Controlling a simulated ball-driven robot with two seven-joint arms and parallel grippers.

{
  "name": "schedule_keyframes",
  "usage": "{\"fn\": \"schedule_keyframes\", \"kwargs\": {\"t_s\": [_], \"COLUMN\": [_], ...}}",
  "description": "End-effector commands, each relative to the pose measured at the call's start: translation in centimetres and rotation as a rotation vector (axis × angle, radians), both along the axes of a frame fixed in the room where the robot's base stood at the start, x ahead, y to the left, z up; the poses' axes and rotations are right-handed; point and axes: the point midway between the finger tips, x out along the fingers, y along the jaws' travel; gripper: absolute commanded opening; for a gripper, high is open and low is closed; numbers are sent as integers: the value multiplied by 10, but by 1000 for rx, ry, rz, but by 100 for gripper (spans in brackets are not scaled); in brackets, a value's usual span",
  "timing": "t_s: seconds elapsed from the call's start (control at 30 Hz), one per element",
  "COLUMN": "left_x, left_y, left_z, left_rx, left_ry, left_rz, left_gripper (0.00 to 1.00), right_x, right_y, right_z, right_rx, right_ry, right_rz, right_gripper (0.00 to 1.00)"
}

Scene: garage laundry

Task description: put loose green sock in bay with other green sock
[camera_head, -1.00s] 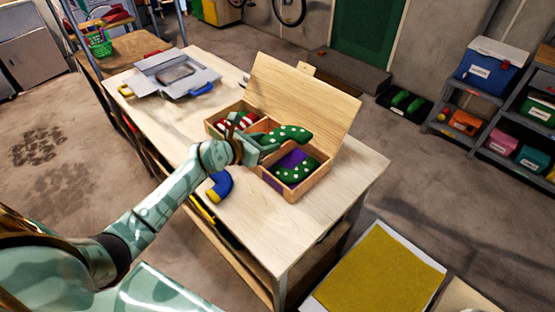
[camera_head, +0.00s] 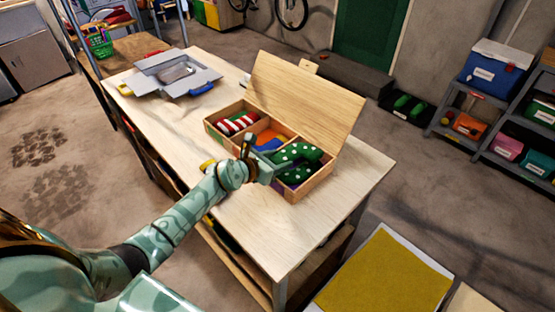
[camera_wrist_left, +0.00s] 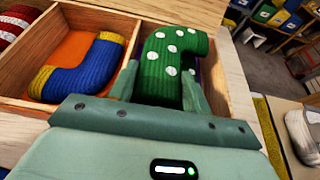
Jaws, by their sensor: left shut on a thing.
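My left gripper (camera_head: 277,168) is shut on a green sock with white dots (camera_head: 298,152). In the left wrist view the held sock (camera_wrist_left: 172,62) rises between the two fingers, over the right bay of the wooden box (camera_head: 318,184). Another green dotted sock (camera_head: 297,176) lies in that bay, below the held one and partly hidden. I cannot tell whether the two socks touch. My right gripper is not in view.
The middle bay holds a blue sock with yellow ends (camera_wrist_left: 78,72); the left bay holds a red-and-white striped sock (camera_head: 236,122). The box's raised lid (camera_head: 305,100) stands behind. A grey open case (camera_head: 170,72) is at the table's far end. The table's near right is clear.

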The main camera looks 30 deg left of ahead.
Motion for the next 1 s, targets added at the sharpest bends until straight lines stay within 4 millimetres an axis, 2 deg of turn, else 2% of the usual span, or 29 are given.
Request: {"fn": "schedule_keyframes", "kwargs": {"t_s": [0.33,0.37,0.4,0.43,0.7,0.83,0.87,1.0], "left_x": [0,0,0,0,0,0,-2,-32], "left_y": [0,0,0,0,1,1,1,12], "left_z": [-8,-8,-8,-8,-7,7,10,22], "left_rx": [0,0,0,0,0,1,0,3], "left_ry": [-1,0,0,0,-1,-3,-1,0], "left_rz": [0,0,0,0,1,1,2,0], "left_gripper": [26,54,65,70,70,70,70,70], "right_x": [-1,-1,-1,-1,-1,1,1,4], "right_y": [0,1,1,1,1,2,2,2], "right_z": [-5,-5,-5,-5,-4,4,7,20], "right_rx": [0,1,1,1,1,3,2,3], "right_ry": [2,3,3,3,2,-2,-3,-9], "right_rz": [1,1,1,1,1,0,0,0], "right_gripper": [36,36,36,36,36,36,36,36]}}
